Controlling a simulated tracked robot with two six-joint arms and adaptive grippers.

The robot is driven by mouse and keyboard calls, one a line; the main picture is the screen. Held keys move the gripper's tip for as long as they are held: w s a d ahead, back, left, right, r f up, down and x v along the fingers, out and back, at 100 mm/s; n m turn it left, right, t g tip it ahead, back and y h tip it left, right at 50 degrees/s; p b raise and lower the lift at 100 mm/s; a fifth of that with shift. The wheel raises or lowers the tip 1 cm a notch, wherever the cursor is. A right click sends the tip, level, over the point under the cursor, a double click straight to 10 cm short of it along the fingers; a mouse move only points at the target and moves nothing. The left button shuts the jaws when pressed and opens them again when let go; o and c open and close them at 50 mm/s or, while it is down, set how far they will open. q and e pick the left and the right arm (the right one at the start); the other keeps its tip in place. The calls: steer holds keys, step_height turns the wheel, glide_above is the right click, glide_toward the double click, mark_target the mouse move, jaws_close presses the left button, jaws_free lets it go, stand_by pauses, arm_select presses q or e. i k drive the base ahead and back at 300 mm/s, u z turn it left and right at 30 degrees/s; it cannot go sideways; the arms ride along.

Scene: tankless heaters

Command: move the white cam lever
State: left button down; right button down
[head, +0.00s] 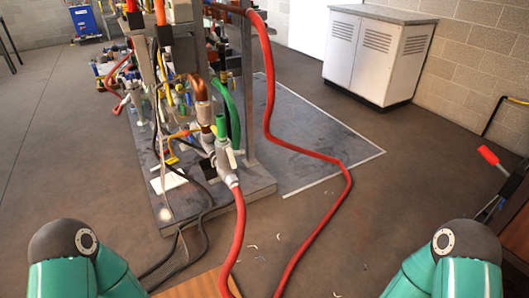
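A pale camlock-style coupling (225,165) stands on the end of a red hose, below a green fitting (221,127), at the front of the heater rig. Small white pieces stick out at its sides and look like cam levers; one white lever (231,157) shows on its right. The parts are too small to tell how far each lever is swung. My two teal arms show only as links at the bottom left and bottom right. Neither gripper is in view.
Red hose (239,235) and black cables (205,225) run across the floor before the rig's grey base (258,183). A wooden surface (208,285) is at the bottom centre. A white cabinet (372,58) stands at the back right. Open floor lies to the left.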

mark_target(233, 160)
steer(key=z, duration=0.35)
steer(key=i, duration=2)
steer(key=u, duration=0.7)
steer(key=k, duration=0.85)
steer(key=u, duration=0.2)
steer(key=i, duration=0.9)
steer(key=z, duration=0.1)
